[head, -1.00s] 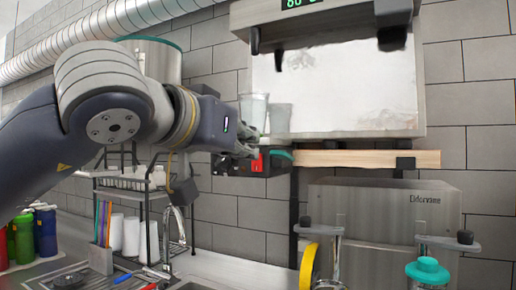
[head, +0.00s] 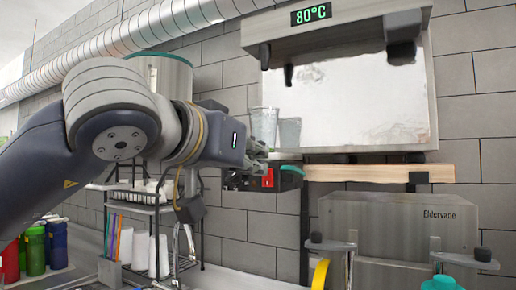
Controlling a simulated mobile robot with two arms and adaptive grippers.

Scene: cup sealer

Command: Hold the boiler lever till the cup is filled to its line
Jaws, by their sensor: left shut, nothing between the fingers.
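The boiler (head: 350,110) is a steel box with a shiny front and a green 80°C display (head: 311,14). Black lever-like parts hang under its top, one at the left (head: 264,55) and one at the right (head: 402,52); a dark spout (head: 288,73) hangs near the left one. A clear cup (head: 264,124) stands below, at the boiler's left edge, with what looks like its reflection beside it. I cannot make out its line or water level. My left gripper (head: 264,162) is shut at the cup's base, well below the levers; whether it touches the cup is unclear. My right gripper is out of view.
A wooden shelf (head: 380,173) runs under the boiler, above an Eldervane steel machine (head: 400,220). A wire rack (head: 150,205) with white cups stands below my left arm. Coloured bottles (head: 36,250) stand at the far left. A duct (head: 130,40) crosses the wall above.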

